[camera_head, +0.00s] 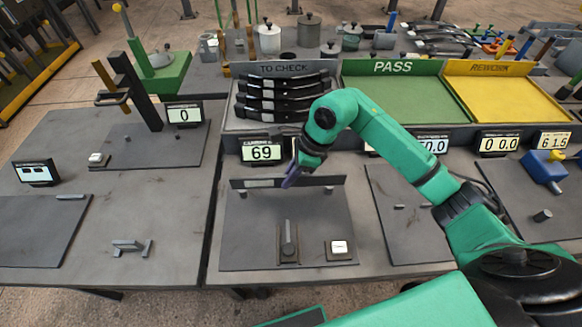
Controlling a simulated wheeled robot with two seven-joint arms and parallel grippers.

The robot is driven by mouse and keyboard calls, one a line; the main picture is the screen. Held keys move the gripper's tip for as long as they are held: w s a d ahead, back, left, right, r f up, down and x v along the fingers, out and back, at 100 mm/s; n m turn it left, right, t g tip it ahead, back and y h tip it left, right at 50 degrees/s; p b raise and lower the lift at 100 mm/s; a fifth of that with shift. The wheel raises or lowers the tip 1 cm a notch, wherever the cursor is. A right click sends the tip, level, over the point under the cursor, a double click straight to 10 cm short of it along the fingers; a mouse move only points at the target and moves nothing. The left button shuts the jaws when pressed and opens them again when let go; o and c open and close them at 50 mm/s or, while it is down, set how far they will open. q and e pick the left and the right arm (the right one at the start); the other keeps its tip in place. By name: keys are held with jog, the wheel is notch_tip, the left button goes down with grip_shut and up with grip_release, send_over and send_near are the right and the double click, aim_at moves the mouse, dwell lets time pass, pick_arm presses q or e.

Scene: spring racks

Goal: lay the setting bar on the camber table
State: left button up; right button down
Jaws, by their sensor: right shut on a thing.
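The camber table (315,228) is a dark flat plate in the middle of the bench, with two short posts near its back. A long dark bar with a pale patch near its left end, which I take as the setting bar (325,182), lies crosswise over the back of this plate. My right gripper (290,182), with purplish fingertips, is shut on the bar near its middle. The bar looks level and close to the posts; I cannot tell whether it touches them. The fingers hide part of the bar. My left gripper is not in view.
A display reading 69 (261,151) stands behind the plate. A slotted lever (288,240) and a white button (339,247) sit at its front. The TO CHECK tray (238,120) holds dark leaf springs; the green PASS tray (405,111) and yellow REWORK tray (505,100) look empty.

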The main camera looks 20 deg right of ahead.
jog(key=b+x, duration=0.1)
jog(key=x, duration=0.2)
jog(key=f+b, duration=0.4)
jog(key=shift+d+f, duration=0.25)
jog(key=shift+d, duration=0.05)
jog(key=shift+a+f+b, duration=0.1)
jog(key=shift+f+b, duration=0.3)
jog(key=shift+b, duration=0.25)
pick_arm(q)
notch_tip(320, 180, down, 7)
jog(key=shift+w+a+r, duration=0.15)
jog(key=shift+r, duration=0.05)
pick_arm(e)
jog(key=shift+r, duration=0.1)
pick_arm(q)
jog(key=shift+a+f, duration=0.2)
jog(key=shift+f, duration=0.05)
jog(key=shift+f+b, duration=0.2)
jog(key=shift+b, duration=0.25)
pick_arm(e)
jog(key=shift+s, duration=0.1)
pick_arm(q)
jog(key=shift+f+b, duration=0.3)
pick_arm(e)
jog(key=shift+w+d, duration=0.2)
jog(key=shift+w, duration=0.55)
